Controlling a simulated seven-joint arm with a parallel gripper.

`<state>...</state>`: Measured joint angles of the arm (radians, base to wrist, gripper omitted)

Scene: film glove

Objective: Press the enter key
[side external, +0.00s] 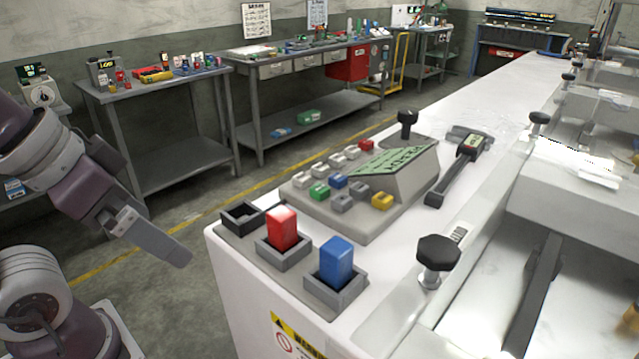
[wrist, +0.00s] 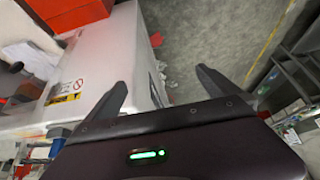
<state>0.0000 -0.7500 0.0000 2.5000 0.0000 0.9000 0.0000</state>
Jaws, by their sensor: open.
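A grey sloped control panel (side external: 335,218) sits on the white machine in the side external view. It carries a green display (side external: 390,161) and rows of small keys: several white keys (side external: 318,168), a red key (side external: 366,145), a green key (side external: 319,191), a blue key (side external: 338,181), grey keys (side external: 342,203) and a yellow key (side external: 382,201). No label is readable, so I cannot tell which is the enter key. My gripper (side external: 182,257) is left of the machine, apart from the panel, pointing down and right. In the wrist view my gripper (wrist: 160,80) has its fingers spread, with nothing between them.
Red (side external: 282,228) and blue (side external: 336,260) blocks stand in grey square holders at the machine's near corner. A black knob (side external: 438,252), a black lever (side external: 407,122) and a caliper-like tool (side external: 460,165) surround the panel. Workbenches (side external: 160,87) line the back. The floor between is clear.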

